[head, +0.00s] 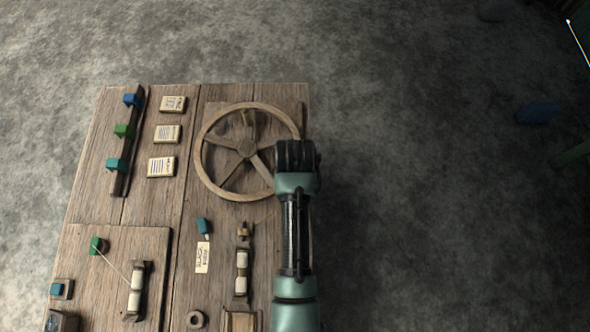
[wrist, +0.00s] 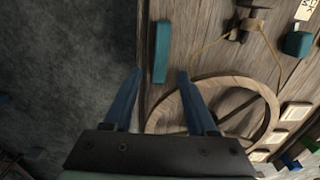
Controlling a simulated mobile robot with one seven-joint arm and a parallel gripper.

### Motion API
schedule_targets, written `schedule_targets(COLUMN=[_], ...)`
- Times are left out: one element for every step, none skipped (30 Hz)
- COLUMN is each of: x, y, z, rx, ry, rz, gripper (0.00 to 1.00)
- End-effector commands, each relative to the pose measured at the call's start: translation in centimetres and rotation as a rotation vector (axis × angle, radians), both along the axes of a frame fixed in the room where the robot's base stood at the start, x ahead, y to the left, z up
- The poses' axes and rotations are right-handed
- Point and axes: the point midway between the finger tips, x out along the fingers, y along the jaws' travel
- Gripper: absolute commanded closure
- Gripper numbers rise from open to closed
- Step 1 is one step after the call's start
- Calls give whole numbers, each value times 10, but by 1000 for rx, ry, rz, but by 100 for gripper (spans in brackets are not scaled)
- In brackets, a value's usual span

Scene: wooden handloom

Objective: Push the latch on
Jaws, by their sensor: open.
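My gripper (wrist: 160,73) shows in the wrist view with its two blue fingers spread apart and nothing between the tips. A narrow upright teal bar (wrist: 161,52) is on the wooden board just beyond the fingertips, near the board's edge, and roughly lines up with the gap. It looks like the latch, but I cannot be sure. I cannot tell whether a finger touches it. In the head view my arm covers that part of the board, and neither the bar nor my fingers can be made out.
A wooden spoked wheel (head: 203,163) stands on the board close to my arm; its rim (wrist: 262,90) is beside the right finger in the wrist view. A peg with string (wrist: 247,22) and a teal block (wrist: 298,43) are to the right.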

Motion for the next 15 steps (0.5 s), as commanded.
schedule_targets(x=[-1,-1,0,0,0,0,0,0,0,0,0,0,0,0,1], y=[0,0,0,0,0,0,0,0,0,0,0,0,0,0,0], z=[-14,-20,-28,-33,-39,-45,-49,-53,-57,-60,-62,-64,-65,-66,-67], rx=[0,0,0,0,0,0,0,0,0,0,0,0,0,0,0], ry=[2,3,2,1,1,0,0,0,-1,-1,-1,-2,-2,-3,-3], rz=[0,0,0,0,0,0,-1,-1,-1,-1,-1,-1,-1,-1,-1], gripper=[43,43,43,43,43,43,43,43,43,43,43,43,43,43,43])
